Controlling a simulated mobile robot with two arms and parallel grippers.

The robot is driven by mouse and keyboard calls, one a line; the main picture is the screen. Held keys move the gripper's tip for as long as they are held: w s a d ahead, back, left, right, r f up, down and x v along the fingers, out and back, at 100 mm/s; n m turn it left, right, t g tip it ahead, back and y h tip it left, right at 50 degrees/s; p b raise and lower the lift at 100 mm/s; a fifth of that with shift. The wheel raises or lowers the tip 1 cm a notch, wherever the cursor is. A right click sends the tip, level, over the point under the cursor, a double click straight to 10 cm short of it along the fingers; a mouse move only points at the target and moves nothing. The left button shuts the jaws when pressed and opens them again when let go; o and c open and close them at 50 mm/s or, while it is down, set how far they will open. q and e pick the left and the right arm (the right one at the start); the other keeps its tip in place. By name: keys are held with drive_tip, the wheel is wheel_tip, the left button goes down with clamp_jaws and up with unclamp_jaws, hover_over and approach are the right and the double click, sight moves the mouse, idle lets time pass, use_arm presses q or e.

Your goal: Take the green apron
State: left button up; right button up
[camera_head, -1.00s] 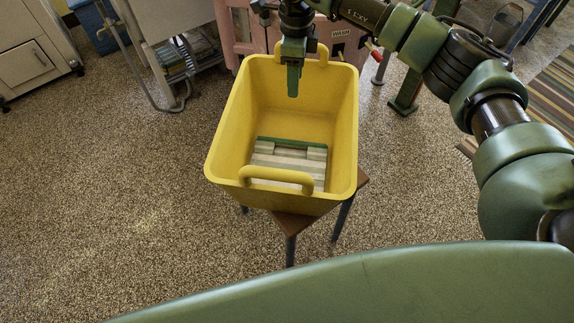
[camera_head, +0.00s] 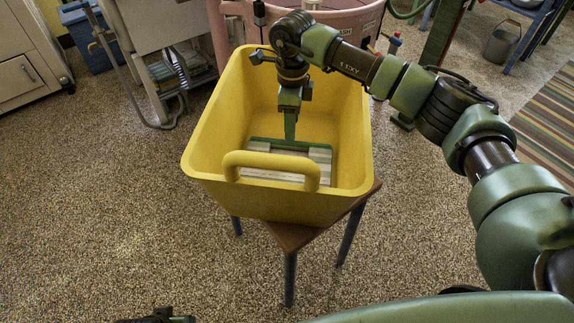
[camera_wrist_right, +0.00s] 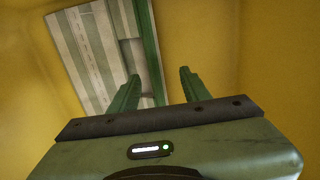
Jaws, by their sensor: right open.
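A folded cloth with a green band (camera_head: 262,143) and pale grey stripes lies flat on the floor of the yellow tub (camera_head: 205,140); it is the only green cloth I see, and the tub's front wall and handle hide part of it. In the right wrist view the green band (camera_wrist_right: 149,45) runs along the cloth's edge. My right gripper (camera_head: 290,138) points down inside the tub over the green edge. In the wrist view its open fingers (camera_wrist_right: 160,73) are either side of that edge, with nothing visibly held. A dark part at the bottom edge may be my left gripper (camera_head: 158,317); its jaws are unclear.
The tub stands on a small wooden stool (camera_head: 295,236) with dark legs. A pink washer (camera_head: 235,28) is close behind it. A white cabinet (camera_head: 28,70) and a blue bin (camera_head: 88,42) are at the left. The speckled floor (camera_head: 110,215) at front left is clear.

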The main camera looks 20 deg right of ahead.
drive_tip(key=f, duration=0.5)
drive_tip(key=shift+s+a+b, duration=0.25)
drive_tip(key=shift+s+b, duration=0.05)
use_arm(q)
drive_tip(key=shift+v, duration=1.15)
use_arm(e)
clamp_jaws()
use_arm(q)
drive_tip(key=shift+w, duration=0.2)
